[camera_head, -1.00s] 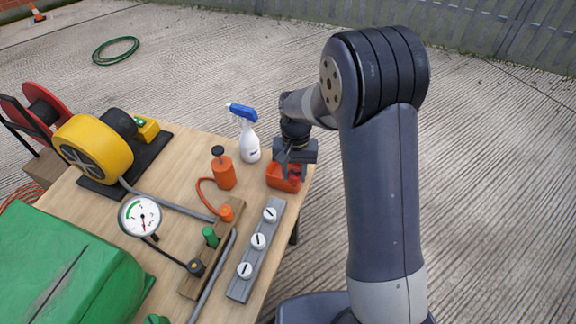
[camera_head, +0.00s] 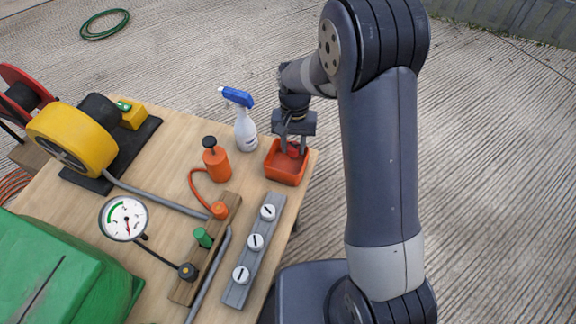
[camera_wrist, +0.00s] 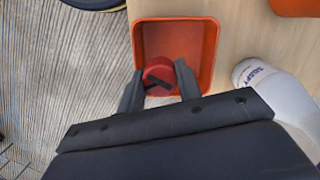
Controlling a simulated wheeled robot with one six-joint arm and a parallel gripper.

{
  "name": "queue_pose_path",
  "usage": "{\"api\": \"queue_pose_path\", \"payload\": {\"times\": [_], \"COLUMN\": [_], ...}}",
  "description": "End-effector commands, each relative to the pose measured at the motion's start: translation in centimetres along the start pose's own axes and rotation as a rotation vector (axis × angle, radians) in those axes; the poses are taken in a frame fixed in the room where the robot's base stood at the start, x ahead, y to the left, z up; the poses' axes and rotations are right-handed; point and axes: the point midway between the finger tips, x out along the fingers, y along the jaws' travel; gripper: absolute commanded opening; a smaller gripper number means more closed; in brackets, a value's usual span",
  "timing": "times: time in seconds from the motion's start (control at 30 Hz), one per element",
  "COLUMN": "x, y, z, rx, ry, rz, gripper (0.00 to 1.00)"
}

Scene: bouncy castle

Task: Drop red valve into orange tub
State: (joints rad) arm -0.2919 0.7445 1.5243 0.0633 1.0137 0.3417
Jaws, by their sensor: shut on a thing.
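The orange tub (camera_head: 284,174) sits at the table's right corner, its open top facing up. My gripper (camera_head: 292,151) is over the tub's far part, pointing down. It is shut on the red valve (camera_head: 293,150), which is mostly hidden by the fingers in the head view. In the wrist view the red valve (camera_wrist: 157,72) shows between the two fingertips (camera_wrist: 158,84), within the outline of the tub (camera_wrist: 207,50). I cannot tell whether the valve touches the tub's floor.
A white spray bottle with a blue head (camera_head: 243,120) stands just left of the tub. An orange hand pump (camera_head: 216,164) and a grey rail with white caps (camera_head: 254,245) are nearby. Open concrete lies right of the table.

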Motion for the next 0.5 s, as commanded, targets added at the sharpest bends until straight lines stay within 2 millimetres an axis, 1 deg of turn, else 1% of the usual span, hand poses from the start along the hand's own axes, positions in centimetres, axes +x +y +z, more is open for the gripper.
{"api": "queue_pose_path", "payload": {"times": [0.03,0.13,0.47,0.5], "x": [1.11,1.84,1.95,1.95], "y": [0.00,-0.01,-0.01,-0.01], "z": [-0.16,-0.28,-0.31,-0.31], "rx": [0.000,0.000,0.000,0.000], "ry": [-0.001,0.000,0.001,0.001], "rz": [0.000,0.000,0.000,0.000], "gripper": [0.10,0.10,0.10,0.36]}}
